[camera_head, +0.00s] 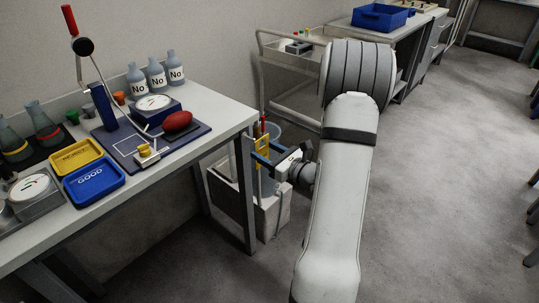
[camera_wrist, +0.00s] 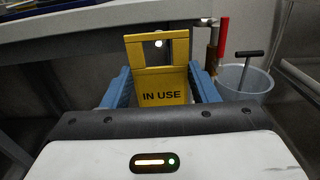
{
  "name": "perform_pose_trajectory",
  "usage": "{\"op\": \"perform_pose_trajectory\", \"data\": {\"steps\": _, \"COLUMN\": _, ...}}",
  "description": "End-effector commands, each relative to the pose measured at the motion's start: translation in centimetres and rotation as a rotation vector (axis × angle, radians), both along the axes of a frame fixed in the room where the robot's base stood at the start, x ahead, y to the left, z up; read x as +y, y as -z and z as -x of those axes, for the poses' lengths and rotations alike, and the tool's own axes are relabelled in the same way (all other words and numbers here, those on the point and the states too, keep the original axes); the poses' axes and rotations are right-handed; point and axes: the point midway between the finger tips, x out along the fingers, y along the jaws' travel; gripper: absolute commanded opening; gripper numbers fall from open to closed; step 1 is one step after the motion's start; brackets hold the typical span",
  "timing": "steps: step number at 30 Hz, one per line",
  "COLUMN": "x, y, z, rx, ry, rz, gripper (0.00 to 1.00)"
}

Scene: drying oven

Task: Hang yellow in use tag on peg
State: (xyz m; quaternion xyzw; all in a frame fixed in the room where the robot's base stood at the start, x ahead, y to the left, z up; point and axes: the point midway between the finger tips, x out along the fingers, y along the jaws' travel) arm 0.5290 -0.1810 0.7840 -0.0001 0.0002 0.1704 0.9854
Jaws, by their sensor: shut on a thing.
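The yellow tag (camera_wrist: 163,92) reads IN USE and stands upright between the two blue fingers of my gripper (camera_wrist: 160,74) in the wrist view. My gripper is shut on it. I cannot tell whether this spot is the peg's end. In the head view the tag (camera_head: 262,146) is a small yellow patch at my gripper (camera_head: 263,156), beside the bench's right end. No peg can be made out clearly.
The bench (camera_head: 226,118) is close to the left of my gripper. In the wrist view a grey bucket (camera_wrist: 245,85) with a dark T-handle and a red-handled tool (camera_wrist: 223,38) stand behind to the right.

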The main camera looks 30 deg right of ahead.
Motion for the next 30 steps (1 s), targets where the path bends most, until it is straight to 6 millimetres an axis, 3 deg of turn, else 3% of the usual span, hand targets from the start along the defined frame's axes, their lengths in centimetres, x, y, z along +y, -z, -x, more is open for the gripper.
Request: {"op": "perform_pose_trajectory", "data": {"steps": 30, "x": 1.9, "y": 1.3, "z": -5.0, "rx": -0.001, "ry": -0.003, "rz": -0.001, "gripper": 0.33}}
